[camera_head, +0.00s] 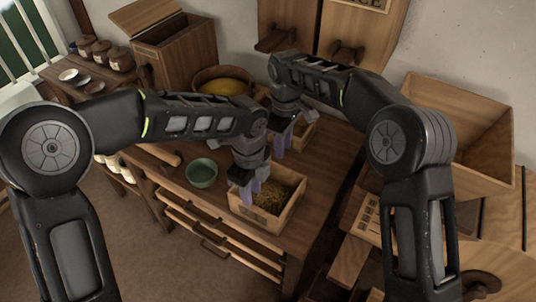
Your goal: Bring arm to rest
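My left gripper (251,190) hangs fingers down at the left end of a small wooden box (284,218) with straw-like filling (274,197). Its two pale purple fingers show a gap, with nothing seen between them. I cannot tell whether the fingertips touch the box or the filling. My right gripper (284,142) points down farther back, beside a second small wooden box (302,135) that is partly hidden by the arm. Its fingers also stand apart, with nothing seen between them. Both arms reach over the wooden table.
A green bowl (201,173) stands left of the straw box. A large bowl with yellow contents (222,86) is behind my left arm. A large open wooden bin (460,105) is at right. Jars (120,59) and small dishes stand on the left shelf. Drawers (220,235) protrude in front.

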